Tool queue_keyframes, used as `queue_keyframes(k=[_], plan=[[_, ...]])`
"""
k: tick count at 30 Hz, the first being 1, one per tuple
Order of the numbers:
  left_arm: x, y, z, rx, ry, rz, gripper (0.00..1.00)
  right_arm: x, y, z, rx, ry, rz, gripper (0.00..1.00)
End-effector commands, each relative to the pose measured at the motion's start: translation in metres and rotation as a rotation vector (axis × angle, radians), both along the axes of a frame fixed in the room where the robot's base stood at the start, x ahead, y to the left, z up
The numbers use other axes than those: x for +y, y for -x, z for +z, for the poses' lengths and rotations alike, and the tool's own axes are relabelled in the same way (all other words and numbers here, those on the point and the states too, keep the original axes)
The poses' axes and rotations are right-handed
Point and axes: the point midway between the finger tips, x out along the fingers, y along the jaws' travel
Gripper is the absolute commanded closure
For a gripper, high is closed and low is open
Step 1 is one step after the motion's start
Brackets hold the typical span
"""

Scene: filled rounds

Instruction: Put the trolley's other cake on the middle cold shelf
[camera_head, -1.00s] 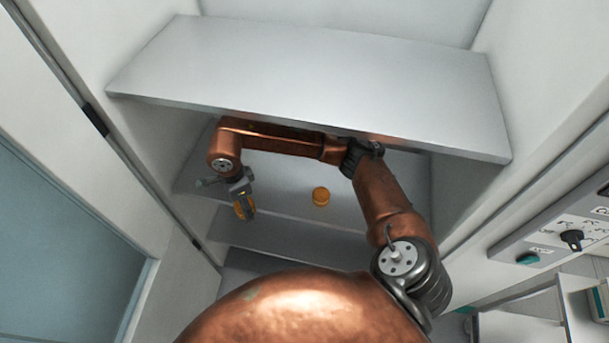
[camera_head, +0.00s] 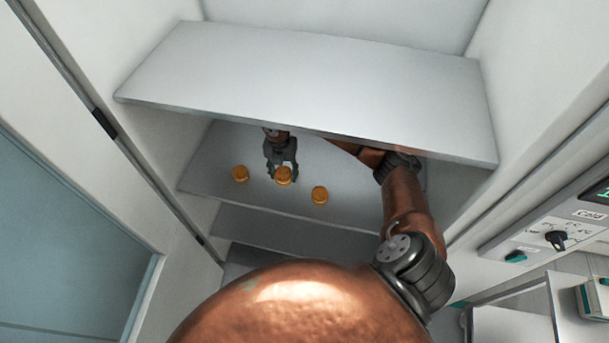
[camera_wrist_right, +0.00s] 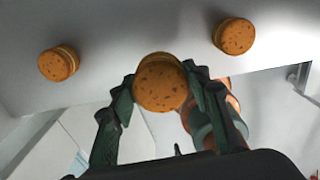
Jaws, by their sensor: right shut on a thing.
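My right gripper (camera_head: 283,174) reaches under the top shelf and is shut on a small round orange-brown cake (camera_head: 283,177). In the wrist view the cake (camera_wrist_right: 160,84) sits between both fingers. The cake is over the cold shelf just below the top one (camera_head: 215,160); I cannot tell whether it touches it. Two similar cakes stand on that shelf, one to the left (camera_head: 240,174) and one to the right near the front edge (camera_head: 320,196). Both show apart from the held cake in the wrist view. My left gripper is not in view.
The top shelf (camera_head: 310,85) is empty and overhangs the space. Lower shelves (camera_head: 300,233) show beneath. Cabinet walls close in both sides. A control panel with a knob (camera_head: 557,240) is at the right. My right arm fills the shelf's right part.

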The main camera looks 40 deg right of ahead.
Motion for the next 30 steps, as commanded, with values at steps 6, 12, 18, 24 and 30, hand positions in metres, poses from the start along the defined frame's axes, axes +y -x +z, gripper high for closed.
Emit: queue_keyframes(k=[6, 12, 18, 24, 30], plan=[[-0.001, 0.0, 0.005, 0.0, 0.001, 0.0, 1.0, -0.016, 0.001, -0.006, 0.002, -0.002, -0.196, 0.67], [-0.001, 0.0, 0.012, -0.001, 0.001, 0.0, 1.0, -0.016, 0.002, -0.04, 0.003, -0.004, -0.21, 0.67], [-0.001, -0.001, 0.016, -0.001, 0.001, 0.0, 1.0, -0.016, 0.001, -0.063, -0.001, -0.002, -0.207, 0.67], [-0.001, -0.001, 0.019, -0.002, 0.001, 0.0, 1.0, -0.015, 0.002, -0.084, 0.003, -0.003, -0.207, 0.67], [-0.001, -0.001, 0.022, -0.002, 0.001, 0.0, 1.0, -0.016, 0.001, -0.102, 0.0, -0.001, -0.205, 0.67]])
